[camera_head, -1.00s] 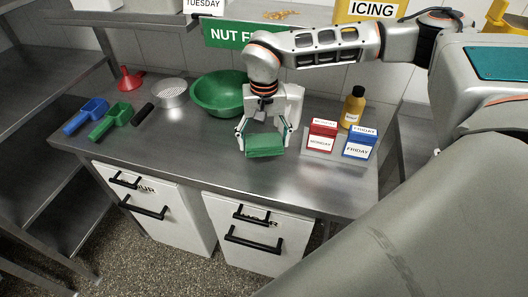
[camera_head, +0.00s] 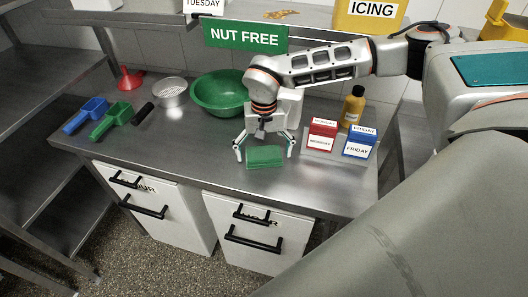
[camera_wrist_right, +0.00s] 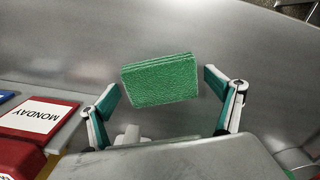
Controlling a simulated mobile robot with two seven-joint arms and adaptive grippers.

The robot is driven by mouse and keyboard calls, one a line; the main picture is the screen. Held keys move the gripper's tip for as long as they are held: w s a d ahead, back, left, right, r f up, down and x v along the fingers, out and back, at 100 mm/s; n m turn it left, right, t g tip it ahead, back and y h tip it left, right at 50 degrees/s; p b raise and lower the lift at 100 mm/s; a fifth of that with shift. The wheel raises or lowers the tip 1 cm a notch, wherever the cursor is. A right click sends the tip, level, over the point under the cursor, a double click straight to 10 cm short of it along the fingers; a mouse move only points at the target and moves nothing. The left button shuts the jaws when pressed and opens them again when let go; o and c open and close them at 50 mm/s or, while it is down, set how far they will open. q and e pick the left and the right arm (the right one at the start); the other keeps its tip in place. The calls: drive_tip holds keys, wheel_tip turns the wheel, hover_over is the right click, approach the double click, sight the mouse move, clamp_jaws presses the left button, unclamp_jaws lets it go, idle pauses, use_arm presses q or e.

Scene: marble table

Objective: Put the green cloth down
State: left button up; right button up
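The green cloth (camera_head: 266,157) is a folded, layered rectangle lying on the metal counter in the head view. It also shows in the right wrist view (camera_wrist_right: 160,80), between and beyond my right fingertips. My right gripper (camera_head: 265,150) is open, with a finger to either side of the cloth and gaps between them and it. The same open fingers show in the right wrist view (camera_wrist_right: 160,85). My left gripper is not in view.
A green bowl (camera_head: 219,92) stands behind the cloth at left. Red (camera_head: 321,135) and blue (camera_head: 359,143) day-label boxes and a yellow bottle (camera_head: 353,106) stand to the right. Scoops (camera_head: 110,120) lie at far left. The counter's front edge is near the cloth.

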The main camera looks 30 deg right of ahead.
sight(264, 153)
drive_tip(key=shift+r, duration=0.1)
wheel_tip(264, 153, up, 12)
drive_tip(key=shift+b, duration=0.3)
idle(0.4)
idle(0.5)
